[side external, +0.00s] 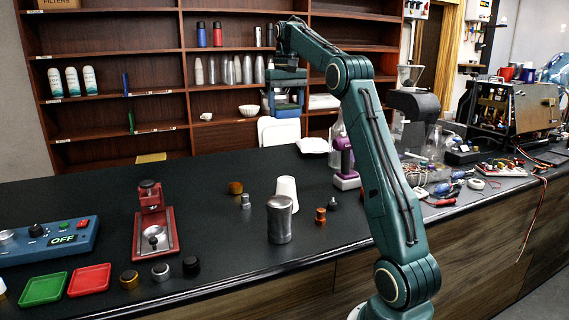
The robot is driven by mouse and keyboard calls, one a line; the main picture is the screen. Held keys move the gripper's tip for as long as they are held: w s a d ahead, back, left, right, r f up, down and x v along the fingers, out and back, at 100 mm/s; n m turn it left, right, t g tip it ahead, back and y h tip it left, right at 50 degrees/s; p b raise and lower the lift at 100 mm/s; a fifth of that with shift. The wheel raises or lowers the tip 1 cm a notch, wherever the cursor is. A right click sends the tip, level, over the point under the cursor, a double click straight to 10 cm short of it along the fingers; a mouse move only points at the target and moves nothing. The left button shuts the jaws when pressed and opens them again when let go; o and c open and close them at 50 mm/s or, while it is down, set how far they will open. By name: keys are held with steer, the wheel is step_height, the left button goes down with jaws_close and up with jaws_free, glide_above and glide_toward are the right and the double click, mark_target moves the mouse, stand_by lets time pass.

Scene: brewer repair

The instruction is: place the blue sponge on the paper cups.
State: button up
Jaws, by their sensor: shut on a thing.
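My gripper (285,109) hangs from my arm at the upper middle, pointing down, high above the back of the counter. It is shut on a blue block, which looks like the blue sponge (287,98); the small size and the similar colour of my gripper make its outline hard to tell. The white paper cups (287,187) stand upside down as a stack on the counter, below my gripper in the picture. The lower front of the stack is hidden by a metal canister. The sponge and the cups are apart.
The metal canister (279,220) stands directly in front of the cups. Small knobs and weights, such as a copper one (320,216), stand nearby. A purple tool (345,165) is to the right. A red tamping stand (153,225) is at left. Open counter lies between.

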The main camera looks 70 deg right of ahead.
glide_above(286, 179)
step_height(286, 179, down, 15)
steer(key=shift+a+f, duration=0.1)
steer(key=shift+f, duration=0.05)
stand_by(0.5)
steer(key=shift+f, duration=2.1)
steer(key=shift+f, duration=0.15)
steer(key=o, duration=0.9)
steer(key=shift+o, duration=0.2)
step_height(286, 179, up, 12)
steer(key=shift+r, duration=0.2)
